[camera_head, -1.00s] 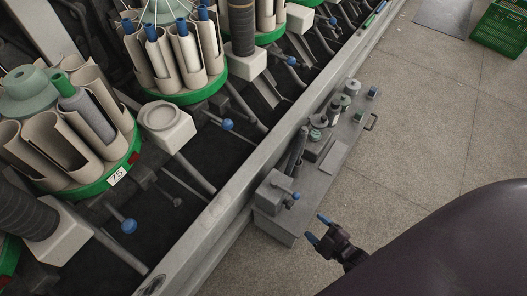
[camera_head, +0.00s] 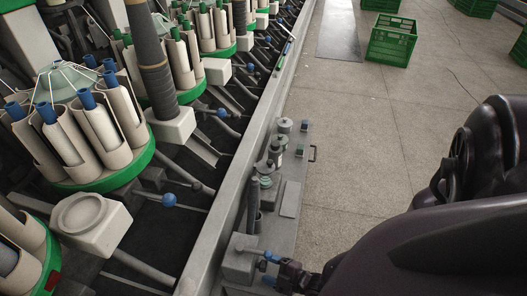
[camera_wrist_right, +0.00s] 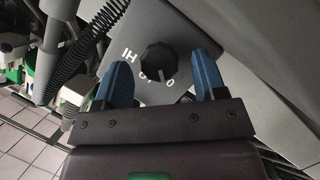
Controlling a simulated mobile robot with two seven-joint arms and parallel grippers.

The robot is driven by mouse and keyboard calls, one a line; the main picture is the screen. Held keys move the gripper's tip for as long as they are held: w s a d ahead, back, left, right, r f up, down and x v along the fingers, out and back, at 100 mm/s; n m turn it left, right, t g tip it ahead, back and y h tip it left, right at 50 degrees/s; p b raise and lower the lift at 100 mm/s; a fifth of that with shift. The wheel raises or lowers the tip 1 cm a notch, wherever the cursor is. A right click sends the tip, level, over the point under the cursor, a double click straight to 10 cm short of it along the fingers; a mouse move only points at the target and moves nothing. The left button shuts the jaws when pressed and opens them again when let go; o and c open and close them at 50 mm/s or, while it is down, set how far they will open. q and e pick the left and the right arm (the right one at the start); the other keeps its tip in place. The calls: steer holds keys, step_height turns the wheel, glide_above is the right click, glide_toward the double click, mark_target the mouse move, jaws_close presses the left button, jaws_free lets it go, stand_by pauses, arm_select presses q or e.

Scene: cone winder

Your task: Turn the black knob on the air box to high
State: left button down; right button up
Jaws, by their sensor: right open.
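The black knob (camera_wrist_right: 158,60) sits on the grey face of the air box (camera_wrist_right: 185,30), with white lettering beside it that includes HI, turned over in the right wrist view. I cannot tell clearly which mark the knob points to. My right gripper (camera_wrist_right: 161,62) is open, its two blue fingers on either side of the knob with gaps, not closed on it. In the head view, the right gripper (camera_head: 270,268) is at the right side of the air box (camera_head: 238,262). The knob is not clear there. My left gripper is not in view.
The box stands at the near end of a grey bench (camera_head: 287,212) carrying several canisters, along the machine's rail (camera_head: 232,150). Winder units with green-rimmed bobbin carriers (camera_head: 105,183) fill the left. Open floor and green crates (camera_head: 391,42) lie right and back.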

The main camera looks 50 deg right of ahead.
steer(key=shift+x, duration=1)
steer(key=c, duration=0.9)
